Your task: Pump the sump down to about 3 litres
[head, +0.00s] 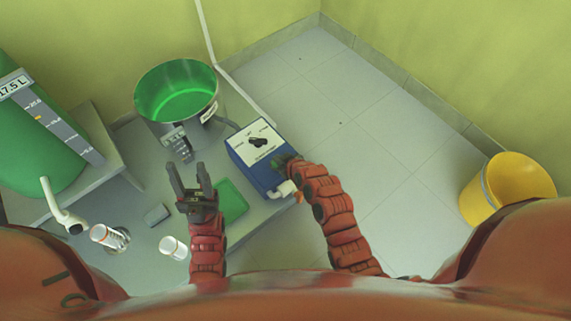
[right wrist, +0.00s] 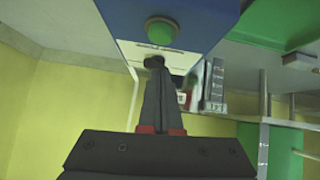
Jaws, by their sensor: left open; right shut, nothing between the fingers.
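The metal vessel (head: 207,80), which I take as the sump, holds green liquid (head: 176,97); a graduated scale (head: 179,145) stands at its front, too small to read. A blue pump box (head: 264,177) stands to its right, with a black knob (head: 258,141) on its white panel. In the right wrist view the box shows a round green button (right wrist: 161,33) and the knob (right wrist: 153,61). My right gripper (head: 284,163) is shut and empty at the box's right side; its fingertips (right wrist: 158,70) overlap the knob's edge there, contact unclear. My left gripper (head: 190,180) is open and empty, below the vessel.
A large green tank (head: 38,150) labelled 17.5 L stands at left. A white spout (head: 60,207), two white containers (head: 108,237) (head: 173,247), a small grey block (head: 157,214) and a green mat (head: 231,203) are near my left gripper. A yellow bucket (head: 480,197) stands at right.

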